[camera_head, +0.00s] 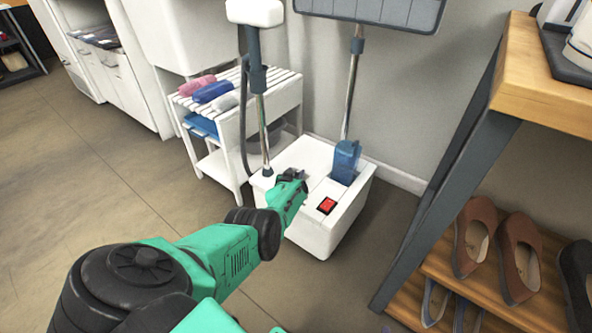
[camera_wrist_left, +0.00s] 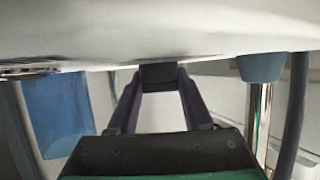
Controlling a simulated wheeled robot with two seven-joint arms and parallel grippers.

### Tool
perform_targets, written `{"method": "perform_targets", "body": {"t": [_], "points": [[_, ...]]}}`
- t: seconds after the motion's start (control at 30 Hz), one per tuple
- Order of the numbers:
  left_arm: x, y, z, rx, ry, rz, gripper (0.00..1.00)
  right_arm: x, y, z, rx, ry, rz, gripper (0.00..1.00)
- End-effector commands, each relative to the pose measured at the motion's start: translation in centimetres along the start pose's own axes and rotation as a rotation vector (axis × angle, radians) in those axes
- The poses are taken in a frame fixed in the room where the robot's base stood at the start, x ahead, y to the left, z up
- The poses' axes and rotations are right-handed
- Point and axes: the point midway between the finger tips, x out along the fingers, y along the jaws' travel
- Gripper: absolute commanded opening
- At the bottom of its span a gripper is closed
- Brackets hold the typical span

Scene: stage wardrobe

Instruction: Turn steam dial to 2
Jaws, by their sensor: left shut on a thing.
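The white garment steamer base (camera_head: 318,238) stands on the floor, with a red switch (camera_head: 327,205) and a blue water tank (camera_head: 345,163) on top. My left gripper (camera_head: 297,178) is over the top of the base, beside the chrome pole. In the left wrist view my left gripper's fingers (camera_wrist_left: 160,84) are closed on a small dark knob, the steam dial (camera_wrist_left: 159,73), against the white body. The dial's numbers and pointer are hidden, so its setting cannot be read. My right gripper is not in view.
A white slatted rack (camera_head: 270,100) with folded cloths stands behind the steamer, at left. A grey hose (camera_head: 243,125) hangs by the pole. A wooden shelf (camera_head: 530,75) with shoes stands at right. Open floor (camera_head: 90,180) lies to the left.

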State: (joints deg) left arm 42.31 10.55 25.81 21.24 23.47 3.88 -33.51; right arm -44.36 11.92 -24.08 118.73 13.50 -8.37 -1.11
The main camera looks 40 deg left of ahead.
Motion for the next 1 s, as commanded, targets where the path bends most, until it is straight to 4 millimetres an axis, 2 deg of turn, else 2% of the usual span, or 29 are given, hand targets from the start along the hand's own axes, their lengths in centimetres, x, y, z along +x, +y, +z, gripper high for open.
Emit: {"method": "perform_targets", "body": {"t": [0.03, 0.3, 0.8, 0.83, 0.9, 1.0], "points": [[0.01, -0.79, -0.48, -0.010, 0.010, -0.033, 0.00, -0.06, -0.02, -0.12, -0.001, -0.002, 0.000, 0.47], [-0.02, -0.52, -0.14, -0.042, 0.009, -0.113, 0.00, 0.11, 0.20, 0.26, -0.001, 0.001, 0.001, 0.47], [-0.12, -0.18, -0.13, -0.049, 0.006, -0.129, 0.00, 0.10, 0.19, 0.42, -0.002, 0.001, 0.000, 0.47], [-0.12, -0.18, -0.13, -0.049, 0.006, -0.129, 0.54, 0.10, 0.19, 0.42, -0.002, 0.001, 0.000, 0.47], [-0.12, -0.15, -0.13, -0.049, 0.005, -0.128, 0.81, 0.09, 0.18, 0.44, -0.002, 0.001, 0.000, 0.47], [-0.11, 0.00, -0.12, -0.050, 0.005, -0.125, 0.81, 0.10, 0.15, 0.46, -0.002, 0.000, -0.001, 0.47]]}}
